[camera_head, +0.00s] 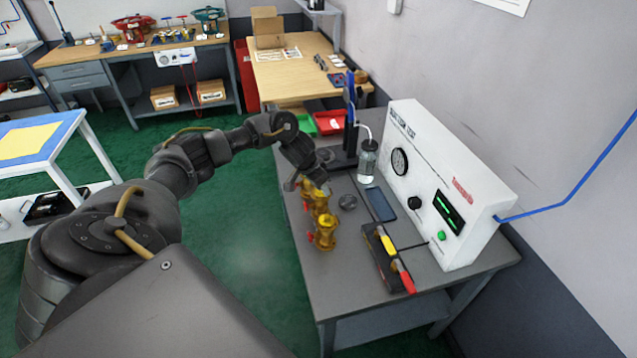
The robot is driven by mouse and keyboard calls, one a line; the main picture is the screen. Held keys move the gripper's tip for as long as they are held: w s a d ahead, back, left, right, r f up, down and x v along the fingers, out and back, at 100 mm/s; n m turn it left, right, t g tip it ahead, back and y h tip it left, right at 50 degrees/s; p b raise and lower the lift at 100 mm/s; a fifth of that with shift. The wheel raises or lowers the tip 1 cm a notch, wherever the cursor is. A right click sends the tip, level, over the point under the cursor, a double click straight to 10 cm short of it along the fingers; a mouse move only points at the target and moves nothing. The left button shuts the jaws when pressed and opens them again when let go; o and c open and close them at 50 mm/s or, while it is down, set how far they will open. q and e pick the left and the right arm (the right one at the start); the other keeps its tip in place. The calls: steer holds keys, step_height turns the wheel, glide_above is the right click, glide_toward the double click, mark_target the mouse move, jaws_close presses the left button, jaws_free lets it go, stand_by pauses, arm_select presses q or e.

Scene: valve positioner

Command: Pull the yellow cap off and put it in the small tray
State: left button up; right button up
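My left arm reaches in from the left, and its gripper (305,181) is low over the grey bench, right at the farther brass-yellow valve body (318,199). The gripper partly covers the top of that valve; its fingers are too small and dark to tell open from shut. A nearer brass-yellow valve (324,232) with a red part on its side stands upright and apart from the gripper. I cannot make out a separate yellow cap. My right gripper is out of view.
A white test box (440,185) with gauge stands at the bench's right. A dark tool holder (388,258), a phone-like slab (380,204), a round grey part (347,202) and a clear bottle (367,162) are nearby. The bench's front left is clear.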

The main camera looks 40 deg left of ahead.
arm_select(q)
jaws_close()
steer(key=c, duration=0.7)
jaws_free()
jaws_close()
steer(key=shift+r+p, duration=0.2)
steer(key=shift+p, duration=0.1)
steer(key=shift+r, duration=0.25)
steer(key=shift+r+p, duration=0.5)
steer(key=shift+p, duration=0.35)
steer(key=shift+r, duration=0.15)
